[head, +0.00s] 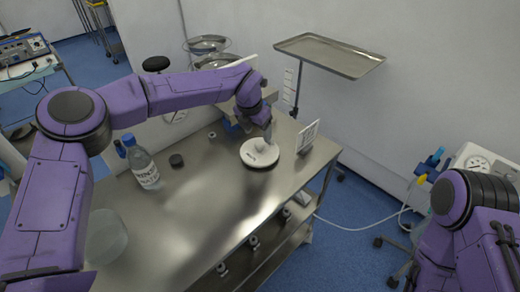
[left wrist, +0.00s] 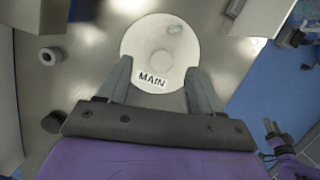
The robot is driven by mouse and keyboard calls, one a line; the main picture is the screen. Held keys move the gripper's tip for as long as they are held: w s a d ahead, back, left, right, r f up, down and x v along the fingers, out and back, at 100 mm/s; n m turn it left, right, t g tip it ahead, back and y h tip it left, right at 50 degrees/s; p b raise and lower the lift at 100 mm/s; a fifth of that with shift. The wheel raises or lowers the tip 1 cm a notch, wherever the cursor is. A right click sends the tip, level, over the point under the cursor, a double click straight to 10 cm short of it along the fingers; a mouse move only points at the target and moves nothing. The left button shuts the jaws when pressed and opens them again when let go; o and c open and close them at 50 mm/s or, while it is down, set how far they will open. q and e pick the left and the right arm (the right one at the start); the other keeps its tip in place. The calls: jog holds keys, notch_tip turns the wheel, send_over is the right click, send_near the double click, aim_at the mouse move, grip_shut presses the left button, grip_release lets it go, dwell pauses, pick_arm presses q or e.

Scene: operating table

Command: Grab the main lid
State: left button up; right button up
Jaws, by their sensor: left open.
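The main lid (head: 258,154) is a round white disc lying on the metal table. In the left wrist view the lid (left wrist: 146,50) shows the word MAIN and a round raised knob in its middle. My left gripper (head: 268,136) is over the lid in the head view. In the left wrist view its two fingers (left wrist: 160,78) are apart, reaching over the lid's near edge on either side of the lettering, with nothing between them but the lid below. Whether the fingers touch the lid cannot be told. My right arm shows at the right edge of the head view, but its gripper does not.
A tray stand (head: 330,54) is behind. The table's front middle is bare.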

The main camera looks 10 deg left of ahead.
aim_at(260, 143)
pick_arm(q)
jog(key=x, duration=0.1)
jog(key=p+x, duration=0.1)
jog(key=x, duration=0.2)
jog(key=shift+s+f, duration=0.35)
grip_shut()
jog(key=shift+r, duration=0.15)
